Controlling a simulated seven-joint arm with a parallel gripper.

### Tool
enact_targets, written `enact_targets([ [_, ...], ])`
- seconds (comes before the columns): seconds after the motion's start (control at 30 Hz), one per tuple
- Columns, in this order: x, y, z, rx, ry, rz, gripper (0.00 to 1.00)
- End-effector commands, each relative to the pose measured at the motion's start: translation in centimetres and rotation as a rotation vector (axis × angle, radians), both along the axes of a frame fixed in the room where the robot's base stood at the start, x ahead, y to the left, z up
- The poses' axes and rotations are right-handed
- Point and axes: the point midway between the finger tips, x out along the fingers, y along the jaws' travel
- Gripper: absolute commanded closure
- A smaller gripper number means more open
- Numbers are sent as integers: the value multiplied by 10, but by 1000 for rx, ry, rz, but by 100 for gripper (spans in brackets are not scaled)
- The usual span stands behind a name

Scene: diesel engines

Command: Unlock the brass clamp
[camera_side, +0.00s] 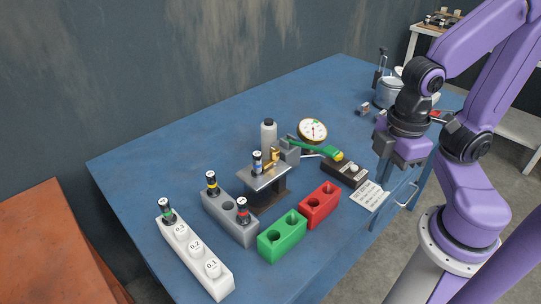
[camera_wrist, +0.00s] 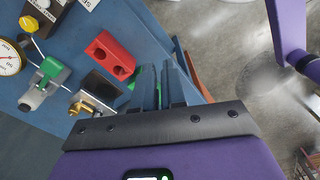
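The brass clamp (camera_side: 274,155) is a small gold-coloured fitting on top of a metal stand (camera_side: 266,178), beside a small black-capped vial (camera_side: 257,161). The clamp also shows in the wrist view (camera_wrist: 87,104) at the left, next to the dark plate of the stand. Its exact lever position is too small to tell. My gripper (camera_side: 384,176) is to the right of the clamp, near the table's right edge and well apart from it. In the wrist view my gripper (camera_wrist: 163,75) has its two fingers apart with nothing held between them.
A green-handled tool (camera_side: 318,149) and a dial gauge (camera_side: 313,130) stand behind the clamp. Red (camera_side: 319,205), green (camera_side: 282,238), grey (camera_side: 229,217) and white (camera_side: 193,255) blocks lie in front. The table's back left is clear.

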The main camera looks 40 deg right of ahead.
Motion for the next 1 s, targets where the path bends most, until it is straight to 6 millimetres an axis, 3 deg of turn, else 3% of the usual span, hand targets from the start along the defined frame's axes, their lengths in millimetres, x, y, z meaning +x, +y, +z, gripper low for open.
enact_targets([
  [0.03,1,1,0,0,0,-1,71],
  [0.1,7,4,3,0,-1,-5,48],
  [0.13,10,5,4,-1,0,-7,45],
  [0.27,37,18,14,-5,0,-21,45],
  [0.6,143,41,44,-16,2,-61,45],
  [0.77,194,39,55,-20,5,-78,45],
  [1.0,261,20,68,-25,11,-104,45],
])
